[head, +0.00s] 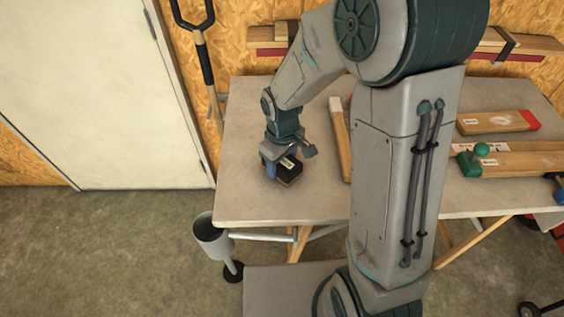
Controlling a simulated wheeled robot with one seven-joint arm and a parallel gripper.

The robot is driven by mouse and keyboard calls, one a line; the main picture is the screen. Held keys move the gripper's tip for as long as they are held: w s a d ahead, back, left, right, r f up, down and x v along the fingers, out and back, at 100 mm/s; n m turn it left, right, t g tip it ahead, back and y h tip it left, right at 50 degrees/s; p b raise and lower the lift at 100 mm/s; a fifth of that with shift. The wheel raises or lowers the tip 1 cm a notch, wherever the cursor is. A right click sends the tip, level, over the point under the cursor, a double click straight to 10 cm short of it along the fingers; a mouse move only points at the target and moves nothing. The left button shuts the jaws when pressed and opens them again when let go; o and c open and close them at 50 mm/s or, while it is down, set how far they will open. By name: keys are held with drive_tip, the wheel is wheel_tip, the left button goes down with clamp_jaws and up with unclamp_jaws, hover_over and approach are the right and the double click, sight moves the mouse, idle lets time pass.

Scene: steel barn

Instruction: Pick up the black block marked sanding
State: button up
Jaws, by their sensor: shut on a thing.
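The black block (284,174) is on the grey table (246,126), near its left end. It has a pale label on top and a brown lower edge. I cannot read the label at this size. My gripper (282,163) reaches down from above and is shut on the block, with fingers at its sides. The fingers hide part of the block. I cannot tell whether the block touches the table or is just above it.
A wooden board (340,130) lies right of the block, partly behind my arm. A red-ended board (497,122) and a green tool (470,160) are further right. The table left of the block is clear.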

wheel_tip(320, 180, up, 4)
drive_tip(key=shift+w+f, duration=0.1)
drive_tip(key=shift+f, duration=0.05)
drive_tip(key=s+d+r+b, duration=0.1)
drive_tip(key=s+d+r, duration=0.2)
drive_tip(key=d+r, duration=0.4)
drive_tip(key=d, duration=0.4)
drive_tip(key=shift+d, duration=0.15)
drive_tip(key=o, duration=0.6)
drive_tip(key=shift+s, duration=0.1)
drive_tip(key=c, duration=0.3)
drive_tip(key=shift+f, duration=0.1)
drive_tip(key=shift+c, duration=0.2)
